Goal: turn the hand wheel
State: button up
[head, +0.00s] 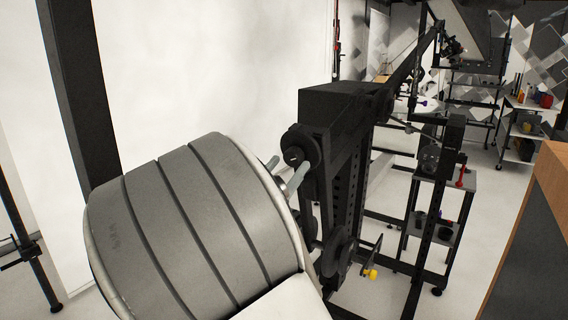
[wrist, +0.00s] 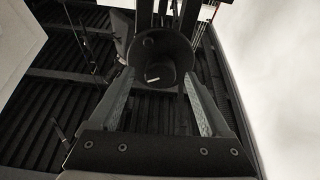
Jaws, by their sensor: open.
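The hand wheel appears to be a dark round knob with a small pale mark (head: 298,147), on the side of a black upright frame in the head view. In the wrist view the dark round wheel (wrist: 160,50) lies between the fingers of my gripper (wrist: 158,74). The fingers are spread open, one on each side of it; I cannot tell whether either touches it. In the head view only pale parts of my gripper (head: 285,172) show beside the knob. My large grey arm link hides the rest.
The black upright frame (head: 345,130) carries a long slanted beam (head: 412,60). A lower round dark part (head: 340,250) sits on it. A second black post (head: 428,210) and shelves (head: 523,130) stand to the right. A white wall (head: 220,70) lies behind; pale floor shows between.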

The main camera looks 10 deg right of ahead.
jog(key=shift+x, duration=1.25)
grip_shut()
